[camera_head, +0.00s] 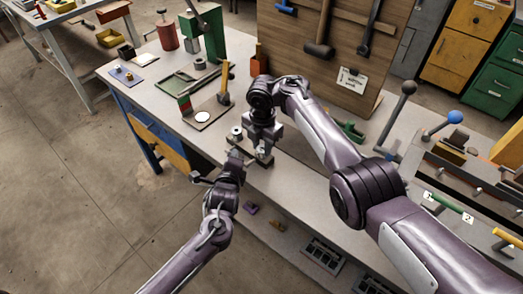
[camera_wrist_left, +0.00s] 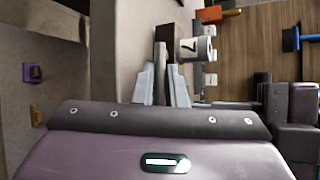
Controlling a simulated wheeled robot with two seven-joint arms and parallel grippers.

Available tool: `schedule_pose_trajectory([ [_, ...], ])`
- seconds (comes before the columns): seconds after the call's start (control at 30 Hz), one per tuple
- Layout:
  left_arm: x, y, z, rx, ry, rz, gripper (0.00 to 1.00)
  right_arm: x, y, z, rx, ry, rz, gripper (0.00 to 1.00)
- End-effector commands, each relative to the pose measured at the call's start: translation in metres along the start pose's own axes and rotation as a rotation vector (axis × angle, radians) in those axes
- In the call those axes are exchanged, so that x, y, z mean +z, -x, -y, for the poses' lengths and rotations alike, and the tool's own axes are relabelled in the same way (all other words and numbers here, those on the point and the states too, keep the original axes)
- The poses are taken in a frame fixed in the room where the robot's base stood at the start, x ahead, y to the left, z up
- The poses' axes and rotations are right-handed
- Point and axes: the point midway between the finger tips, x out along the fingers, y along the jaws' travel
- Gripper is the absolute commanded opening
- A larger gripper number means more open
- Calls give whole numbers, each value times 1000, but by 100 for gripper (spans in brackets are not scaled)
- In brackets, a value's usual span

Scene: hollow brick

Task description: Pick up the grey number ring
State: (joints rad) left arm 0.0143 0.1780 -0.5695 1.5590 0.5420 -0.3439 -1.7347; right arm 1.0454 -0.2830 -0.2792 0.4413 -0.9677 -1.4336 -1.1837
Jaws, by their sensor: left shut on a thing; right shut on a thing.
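The grey number ring (camera_head: 237,131) is small and stands on the bench near its front edge. In the left wrist view the ring (camera_wrist_left: 197,48) is pale grey with a dark 7, to the right of the finger tips and apart from them. My left gripper (camera_head: 236,154) is just in front of it. In the left wrist view its fingers (camera_wrist_left: 161,88) are shut on a narrow dark piece (camera_wrist_left: 160,62). My right gripper (camera_head: 262,152) points down, to the right of the ring, shut on a dark block (camera_head: 267,162) at the bench edge; its grip is partly hidden.
A board with a white disc (camera_head: 202,117) and a yellow-handled tool (camera_head: 225,80) lie behind. A pegboard (camera_head: 330,50) with hammers rises at the back. Levers (camera_head: 455,118) and fixtures crowd the right. A purple piece (camera_head: 250,208) lies on the lower shelf. The bench left of the ring has free room.

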Motion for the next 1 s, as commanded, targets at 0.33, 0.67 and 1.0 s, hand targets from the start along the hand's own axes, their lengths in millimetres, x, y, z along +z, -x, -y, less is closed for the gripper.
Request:
schedule_pose_trajectory([
  [0.33,0,0,-3,5,-6,1,0,0,18,-2,3,1,0,2],
  [0.67,0,0,-3,6,-6,0,0,0,83,-3,4,1,0,2],
  [1.0,0,0,-3,5,-6,-1,0,0,100,-2,0,0,1,2],
])
